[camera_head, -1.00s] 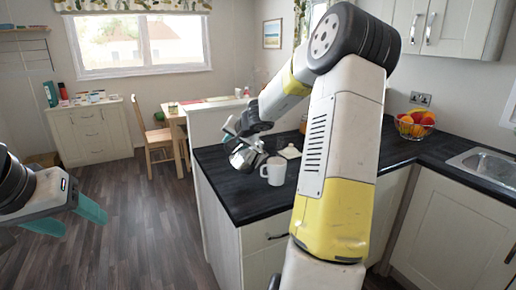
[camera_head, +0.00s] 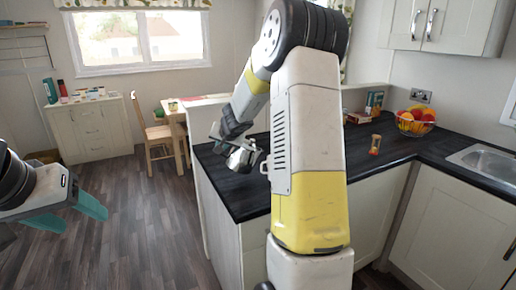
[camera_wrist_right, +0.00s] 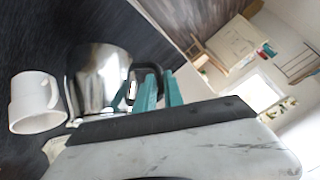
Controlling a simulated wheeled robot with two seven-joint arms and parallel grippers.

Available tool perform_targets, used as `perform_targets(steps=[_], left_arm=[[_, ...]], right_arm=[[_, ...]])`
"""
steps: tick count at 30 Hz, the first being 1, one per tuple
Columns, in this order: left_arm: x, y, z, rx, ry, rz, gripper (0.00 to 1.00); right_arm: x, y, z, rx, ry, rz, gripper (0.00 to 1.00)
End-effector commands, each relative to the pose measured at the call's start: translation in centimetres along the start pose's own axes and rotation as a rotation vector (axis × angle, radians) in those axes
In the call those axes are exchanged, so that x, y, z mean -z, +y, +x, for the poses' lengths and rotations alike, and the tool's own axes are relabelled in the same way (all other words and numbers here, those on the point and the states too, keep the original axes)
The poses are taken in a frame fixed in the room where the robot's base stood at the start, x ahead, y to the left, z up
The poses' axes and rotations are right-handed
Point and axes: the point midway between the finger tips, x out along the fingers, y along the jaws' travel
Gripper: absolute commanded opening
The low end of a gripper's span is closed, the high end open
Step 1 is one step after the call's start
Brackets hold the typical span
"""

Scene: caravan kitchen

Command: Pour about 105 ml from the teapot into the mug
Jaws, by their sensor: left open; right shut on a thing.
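The shiny metal teapot (camera_head: 243,157) is held above the dark counter, left of my right arm. In the right wrist view the teapot (camera_wrist_right: 100,82) shows large, with its dark handle between the teal fingers of my right gripper (camera_wrist_right: 152,92), which is shut on it. The white mug (camera_wrist_right: 36,104) stands on the counter beside the teapot, apart from it in that view. In the head view my right arm hides nearly all of the mug. I cannot tell the teapot's exact tilt, and no stream of liquid shows. My left gripper (camera_head: 85,208) is open and empty over the floor at left.
The dark counter (camera_head: 240,196) carries an hourglass (camera_head: 375,145), a fruit basket (camera_head: 415,121) and small boxes (camera_head: 374,103) by the wall. A pale object (camera_wrist_right: 55,148) lies near the mug, partly hidden. A sink (camera_head: 485,163) is at right. Open floor lies at left.

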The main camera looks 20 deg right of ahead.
Motion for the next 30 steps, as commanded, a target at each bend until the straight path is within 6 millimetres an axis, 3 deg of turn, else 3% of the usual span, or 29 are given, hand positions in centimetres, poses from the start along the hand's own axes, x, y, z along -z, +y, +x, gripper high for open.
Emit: perform_targets(steps=[30], left_arm=[[0.0,0.0,0.0,0.0,0.0,0.0,0.59]], right_arm=[[-3.1,-1.4,3.4,-0.154,-0.009,-0.207,0.0]])
